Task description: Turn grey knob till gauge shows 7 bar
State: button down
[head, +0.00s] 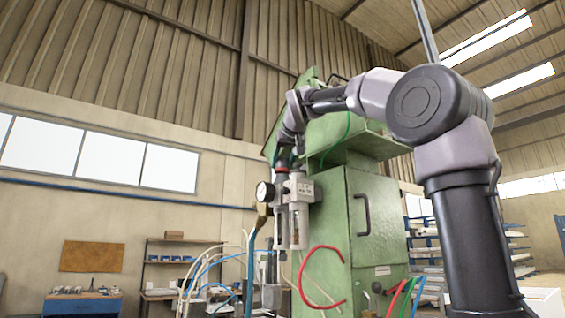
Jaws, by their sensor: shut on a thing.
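My gripper (286,160) points down onto the top of the air service unit (291,208) on the green machine. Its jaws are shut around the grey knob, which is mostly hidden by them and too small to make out. A reddish band shows just below the jaws. The round pressure gauge (265,192) with a white face and dark rim sits on the left side of the unit, below my gripper. Its needle and numbers are too small to read.
The green machine cabinet (362,225) with a dark handle stands right behind the unit. A red hose (305,275) loops in front of it. Pale and blue hoses hang at the lower left. A blue workbench (85,303) and shelves stand farther back.

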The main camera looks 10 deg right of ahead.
dwell(0.3)
jog(key=shift+c, duration=1.4)
grip_release()
jog(key=shift+r, duration=0.1)
jog(key=v, duration=1)
jog(key=shift+s+d, duration=0.15)
jog(key=shift+s, duration=0.25)
jog(key=shift+r, duration=0.1)
